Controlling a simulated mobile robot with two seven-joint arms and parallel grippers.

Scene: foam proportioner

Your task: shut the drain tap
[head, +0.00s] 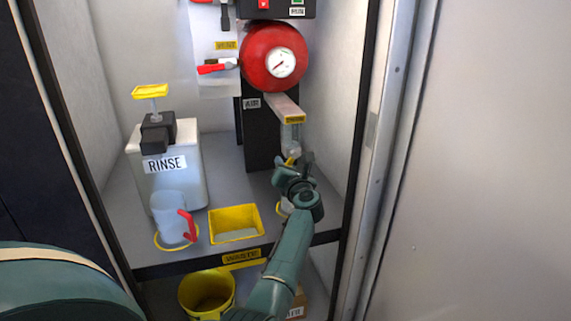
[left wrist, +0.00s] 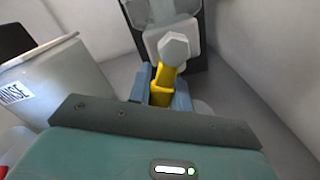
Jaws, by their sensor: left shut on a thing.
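The drain tap shows in the head view as a small yellow lever (head: 291,160) below a grey arm under the red tank. In the left wrist view its yellow handle (left wrist: 163,86) runs from a pale grey hexagonal knob (left wrist: 173,48) down between my fingers. My left gripper (head: 294,170) is shut on this handle; its blue fingers stand on both sides of it in the left wrist view (left wrist: 162,92). The gripper hides part of the tap in the head view. I cannot tell the valve's exact position. My right gripper is not in view.
The red tank (head: 258,57) with a gauge is above. A RINSE canister (head: 190,180), a clear jug (head: 168,212) with red handle and a yellow tray (head: 236,210) stand left on the shelf. A yellow bucket (head: 190,311) is below. The cabinet wall is close on the right.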

